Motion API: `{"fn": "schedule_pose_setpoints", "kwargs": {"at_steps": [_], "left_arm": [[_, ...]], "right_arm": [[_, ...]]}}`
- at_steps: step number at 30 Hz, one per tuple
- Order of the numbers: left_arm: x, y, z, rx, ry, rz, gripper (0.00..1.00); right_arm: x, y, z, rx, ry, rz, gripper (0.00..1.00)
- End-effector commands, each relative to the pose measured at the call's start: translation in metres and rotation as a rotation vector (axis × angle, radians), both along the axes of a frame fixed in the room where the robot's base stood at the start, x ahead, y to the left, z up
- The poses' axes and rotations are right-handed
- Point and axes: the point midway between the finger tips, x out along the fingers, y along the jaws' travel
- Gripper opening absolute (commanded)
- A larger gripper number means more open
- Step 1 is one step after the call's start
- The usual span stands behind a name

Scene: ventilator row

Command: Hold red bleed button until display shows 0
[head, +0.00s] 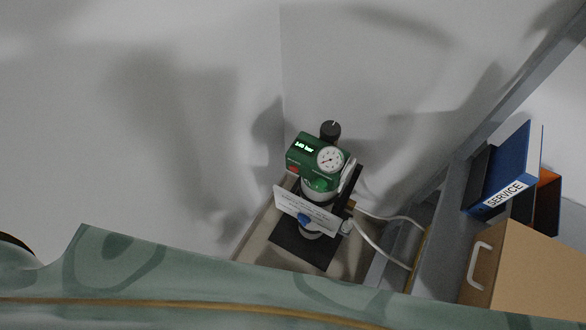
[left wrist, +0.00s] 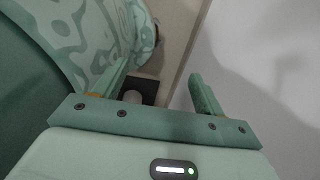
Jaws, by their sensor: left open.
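A green device (head: 308,148) with a lit display (head: 304,146) stands upright in the head view. The display shows small green-white characters ending in "bar"; the number is too small to read surely. The red button (head: 293,169) is on the device's front left, below the display, with nothing touching it. A round white gauge (head: 330,160) sits to the display's right. My left gripper (left wrist: 160,75) is open and empty in the left wrist view, with a dark base and pale cylinder (left wrist: 133,96) beyond it. Neither gripper shows in the head view.
A white card (head: 305,212) hangs on the device's lower front. White tubing (head: 385,255) runs right. A blue service binder (head: 510,170) and a tan box (head: 530,270) stand right.

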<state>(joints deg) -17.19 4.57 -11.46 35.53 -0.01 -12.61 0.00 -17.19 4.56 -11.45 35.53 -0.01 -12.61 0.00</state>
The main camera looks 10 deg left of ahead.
Motion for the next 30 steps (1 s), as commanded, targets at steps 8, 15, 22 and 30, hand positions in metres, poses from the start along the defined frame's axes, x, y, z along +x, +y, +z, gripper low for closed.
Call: {"fn": "schedule_pose_setpoints", "kwargs": {"at_steps": [8,15,22,30], "left_arm": [[0.0002,0.0002,0.0,0.0,0.0,0.0,0.63],[0.0002,0.0002,0.0,0.0,0.0,0.0,0.0],[0.0002,0.0003,0.0,0.0,0.0,0.0,0.0],[0.0002,0.0003,0.0,0.0,0.0,0.0,0.0]], "right_arm": [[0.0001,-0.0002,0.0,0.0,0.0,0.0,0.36],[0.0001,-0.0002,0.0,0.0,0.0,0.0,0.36],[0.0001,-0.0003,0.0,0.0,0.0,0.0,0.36],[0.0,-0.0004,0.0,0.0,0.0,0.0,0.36]]}}
